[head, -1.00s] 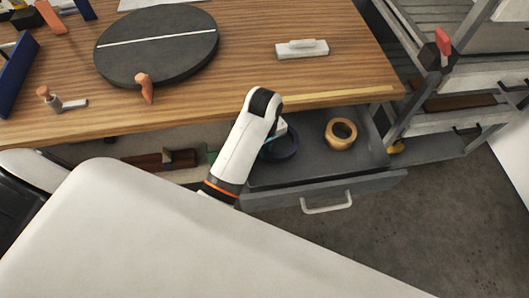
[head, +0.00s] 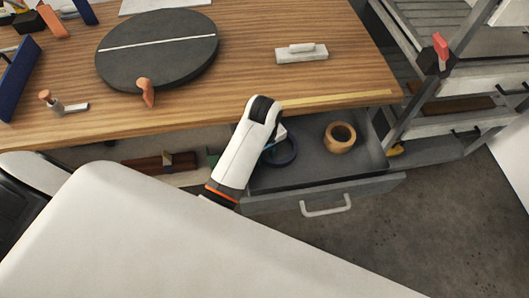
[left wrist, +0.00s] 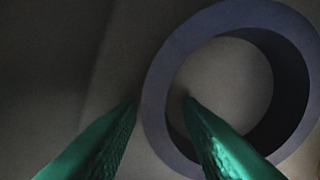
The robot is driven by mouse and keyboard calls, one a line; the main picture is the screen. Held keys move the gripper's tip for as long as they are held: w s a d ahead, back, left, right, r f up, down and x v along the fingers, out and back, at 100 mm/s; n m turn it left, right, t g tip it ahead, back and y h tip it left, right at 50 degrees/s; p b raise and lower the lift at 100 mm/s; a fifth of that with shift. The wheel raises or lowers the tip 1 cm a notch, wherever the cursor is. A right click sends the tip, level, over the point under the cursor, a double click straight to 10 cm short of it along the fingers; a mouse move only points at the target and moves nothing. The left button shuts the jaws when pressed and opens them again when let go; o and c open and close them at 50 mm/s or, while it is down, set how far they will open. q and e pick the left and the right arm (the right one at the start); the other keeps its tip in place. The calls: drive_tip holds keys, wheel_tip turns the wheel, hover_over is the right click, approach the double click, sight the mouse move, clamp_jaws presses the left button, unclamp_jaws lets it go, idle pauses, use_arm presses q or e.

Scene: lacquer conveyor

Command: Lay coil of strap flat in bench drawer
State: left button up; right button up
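The coil of strap, a dark blue ring (head: 287,161), lies apparently flat in the open grey bench drawer (head: 376,158), toward its left part. It also shows in the left wrist view (left wrist: 156,82), filling the right side. My left gripper (left wrist: 161,103) has two green fingers spread apart around the coil's near left wall. One finger is outside the ring and one is over its hole, with small gaps seen beside the wall. In the head view the wrist hides the fingers and the coil's left part. My right gripper is not in view.
A tan tape-like ring (head: 340,144) lies in the drawer to the right of the coil. The drawer front has a white handle (head: 326,208). The wooden bench top (head: 250,70) overhangs the drawer's back and carries a dark round disc (head: 160,62). A grey shelf rack stands right.

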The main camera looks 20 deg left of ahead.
use_arm(q)
drive_tip(key=shift+r+b, duration=0.35)
wheel_tip(320, 180, up, 6)
drive_tip(key=shift+r+p, duration=0.1)
drive_tip(key=shift+p, duration=1.15)
wheel_tip(320, 180, up, 6)
drive_tip(key=p, duration=0.5)
drive_tip(key=shift+r+p, duration=0.15)
drive_tip(key=shift+p, duration=0.2)
drive_tip(key=shift+a, duration=0.1)
